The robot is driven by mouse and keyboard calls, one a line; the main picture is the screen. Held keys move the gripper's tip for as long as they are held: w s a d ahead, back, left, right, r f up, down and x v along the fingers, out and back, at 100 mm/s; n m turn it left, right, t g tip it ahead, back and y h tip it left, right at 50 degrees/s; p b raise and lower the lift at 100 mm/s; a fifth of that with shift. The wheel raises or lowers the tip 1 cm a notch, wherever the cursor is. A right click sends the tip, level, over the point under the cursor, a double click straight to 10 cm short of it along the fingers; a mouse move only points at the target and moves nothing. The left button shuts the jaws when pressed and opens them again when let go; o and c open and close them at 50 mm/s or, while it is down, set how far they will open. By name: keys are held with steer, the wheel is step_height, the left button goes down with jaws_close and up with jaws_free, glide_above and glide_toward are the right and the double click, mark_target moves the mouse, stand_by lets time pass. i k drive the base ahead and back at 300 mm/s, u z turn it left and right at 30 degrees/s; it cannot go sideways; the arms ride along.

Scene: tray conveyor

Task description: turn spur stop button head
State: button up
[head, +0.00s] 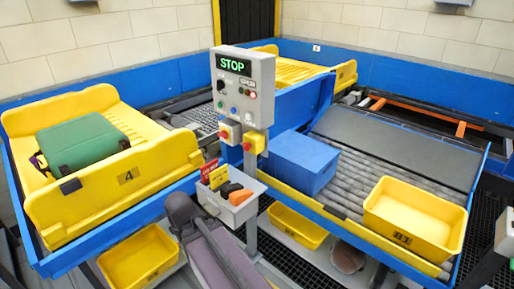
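A grey control panel (243,90) stands on a post in the middle of the head view. Its display (234,64) reads STOP in green letters. Below the panel are two small boxes with red button heads. The left red head (223,134) is on a pale and yellow box. The right red head (247,146) is on a yellow box (258,141). I cannot tell which is the spur stop button, nor how either head is turned. My gripper is not in view.
Left is a yellow tray (60,215) marked 4, carrying a green suitcase (80,142). Right, a blue box (303,160) and a yellow tote (414,215) sit on rollers (350,185).

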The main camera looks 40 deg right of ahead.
mark_target(246, 147)
steer(key=z, duration=0.9)
